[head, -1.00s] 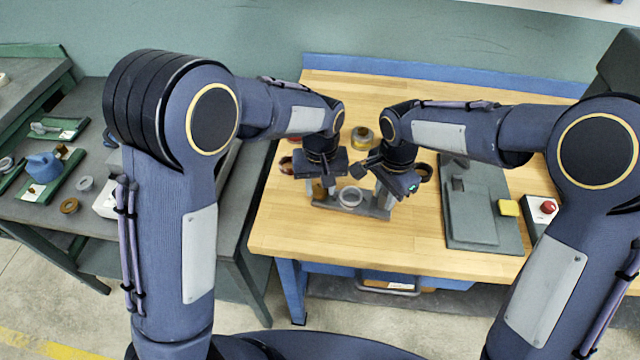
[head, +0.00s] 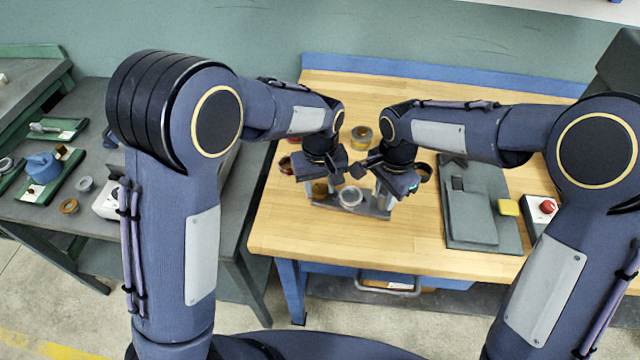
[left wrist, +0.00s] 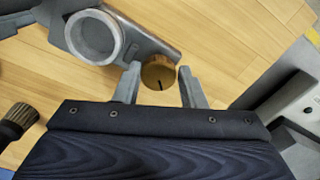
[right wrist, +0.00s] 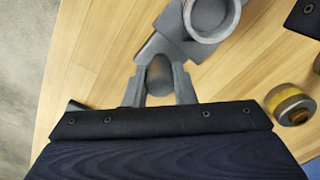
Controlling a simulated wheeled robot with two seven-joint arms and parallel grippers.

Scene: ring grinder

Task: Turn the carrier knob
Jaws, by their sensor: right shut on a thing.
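The grey carrier (head: 364,208) lies on the wooden bench with a pale round ring (head: 349,197) at its middle. At its left end is a brass knob (head: 320,189), which shows a dark line on top in the left wrist view (left wrist: 158,75). My left gripper (left wrist: 160,84) is open, its fingers on either side of the knob, with a slim gap at the right finger. My right gripper (right wrist: 160,90) is shut on the grey post (right wrist: 160,74) at the carrier's other end. The gripper bodies partly hide the carrier ends in the head view.
An amber-banded round part (head: 361,137) stands behind the carrier. A dark grey fixture (head: 468,228), a yellow block (head: 508,207) and a red button box (head: 547,207) are at the right. A side bench (head: 100,235) holds green trays at the left. The front bench strip is clear.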

